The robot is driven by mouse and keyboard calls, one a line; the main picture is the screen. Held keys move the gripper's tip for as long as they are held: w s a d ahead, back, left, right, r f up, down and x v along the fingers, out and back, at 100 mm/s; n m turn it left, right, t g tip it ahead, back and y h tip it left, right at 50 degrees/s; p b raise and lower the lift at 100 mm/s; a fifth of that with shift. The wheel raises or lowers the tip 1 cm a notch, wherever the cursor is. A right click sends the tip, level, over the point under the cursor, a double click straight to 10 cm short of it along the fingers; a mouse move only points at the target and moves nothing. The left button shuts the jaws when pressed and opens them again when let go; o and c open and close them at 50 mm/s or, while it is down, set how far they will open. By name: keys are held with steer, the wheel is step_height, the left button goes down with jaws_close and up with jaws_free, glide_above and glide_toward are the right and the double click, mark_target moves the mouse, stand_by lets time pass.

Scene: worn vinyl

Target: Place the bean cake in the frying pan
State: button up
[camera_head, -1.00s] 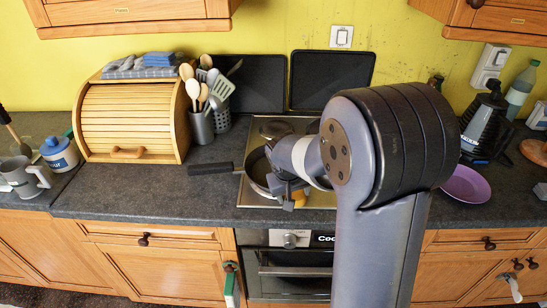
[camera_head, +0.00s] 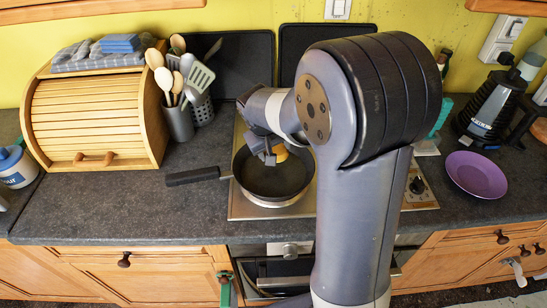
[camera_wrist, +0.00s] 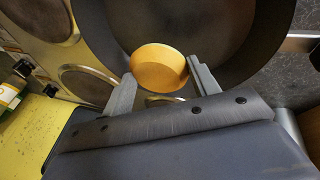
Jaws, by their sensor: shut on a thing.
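The bean cake is a round orange piece (camera_wrist: 158,68) between the two fingers of my gripper (camera_wrist: 160,85) in the wrist view. In the head view my gripper (camera_head: 268,152) is over the frying pan, and a bit of the orange bean cake (camera_head: 281,154) shows beside it. My gripper is shut on the bean cake. The dark frying pan (camera_head: 275,184) is on the stove, its black handle pointing left. The pan's inside (camera_wrist: 220,30) fills the top of the wrist view behind the bean cake. I cannot tell whether the bean cake touches the pan.
A wooden bread box (camera_head: 92,122) and a holder of utensils (camera_head: 178,122) stand to the left. A purple plate (camera_head: 476,175) and a dark coffee maker (camera_head: 490,112) are on the right. Black panels stand behind the stove.

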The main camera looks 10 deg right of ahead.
mark_target(275, 170)
step_height(275, 170, down, 4)
steer(key=shift+r, duration=0.1)
steer(key=shift+s+f+b, duration=0.2)
steer(key=shift+f+b, duration=0.25)
steer(key=shift+f, duration=0.15)
steer(key=o, duration=1.3)
steer(key=shift+s+f, duration=0.1)
steer(key=shift+s, duration=0.05)
steer(key=shift+c, duration=0.2)
steer(key=shift+d+r+p, duration=0.1)
steer(key=shift+r+p, duration=0.4)
steer(key=shift+p, duration=0.15)
steer(key=v, duration=0.4)
steer(key=b+v, duration=0.1)
steer(key=v, duration=0.7)
steer(key=shift+w+r, duration=0.2)
steer(key=shift+w, duration=0.15)
